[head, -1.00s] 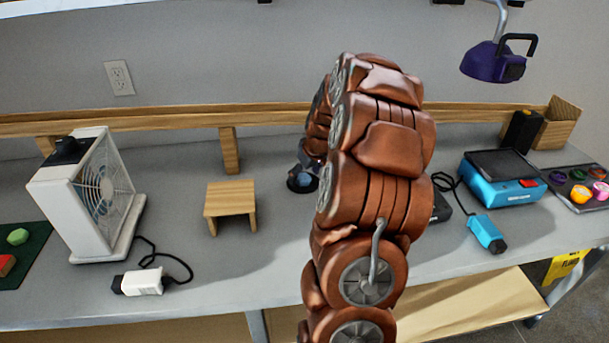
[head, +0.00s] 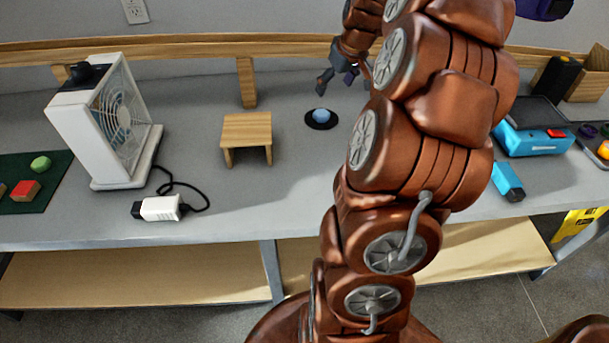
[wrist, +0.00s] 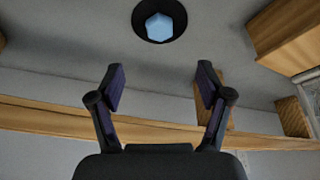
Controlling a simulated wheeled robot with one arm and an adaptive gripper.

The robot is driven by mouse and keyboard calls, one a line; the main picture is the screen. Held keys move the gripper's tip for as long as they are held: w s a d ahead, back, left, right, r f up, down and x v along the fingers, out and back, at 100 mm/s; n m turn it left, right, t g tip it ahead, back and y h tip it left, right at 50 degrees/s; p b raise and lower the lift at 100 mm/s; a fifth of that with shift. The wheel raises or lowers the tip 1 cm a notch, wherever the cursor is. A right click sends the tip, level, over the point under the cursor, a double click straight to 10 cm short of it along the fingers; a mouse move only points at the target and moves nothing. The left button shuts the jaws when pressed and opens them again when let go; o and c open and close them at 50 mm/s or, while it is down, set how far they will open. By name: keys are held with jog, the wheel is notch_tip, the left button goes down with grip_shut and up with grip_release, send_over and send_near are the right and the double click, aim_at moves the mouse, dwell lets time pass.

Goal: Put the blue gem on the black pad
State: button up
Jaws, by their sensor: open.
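The blue gem (head: 320,115) rests on the round black pad (head: 322,125) on the grey bench, right of a small wooden stand. In the wrist view the gem (wrist: 159,27) sits near the middle of the pad (wrist: 140,22), with black showing around it. My gripper (head: 345,80) is open and empty, above and behind the pad in the head view. In the wrist view its two fingers (wrist: 160,88) are spread wide and apart from the gem.
The small wooden stand (head: 247,131) and a white fan (head: 108,125) with a white plug (head: 160,208) stand to the left. A green mat (head: 50,195) holds blocks at the far left. A blue device (head: 532,138) is at the right. A wooden rail (head: 190,49) runs along the back.

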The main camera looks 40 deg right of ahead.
jog(key=s+a+f+n+g+y, duration=0.1)
jog(key=s+a, duration=0.1)
jog(key=a, duration=1)
jog(key=s+a+n+g+y, duration=0.1)
jog(key=s+a+g, duration=0.15)
jog(key=a, duration=0.95)
jog(key=s+a+f+g, duration=0.1)
jog(key=s+a+f, duration=0.1)
jog(key=s+a, duration=0.4)
jog(key=s+a+f+g+h, duration=0.1)
jog(key=s+a, duration=0.5)
jog(key=s, duration=0.9)
jog(key=shift+a+f+g, duration=0.35)
jog(key=shift+f+g, duration=0.3)
jog(key=shift+f, duration=0.15)
notch_tip(320, 180, up, 11)
jog(key=p, duration=1.1)
jog(key=shift+r, duration=0.15)
jog(key=shift+w, duration=0.1)
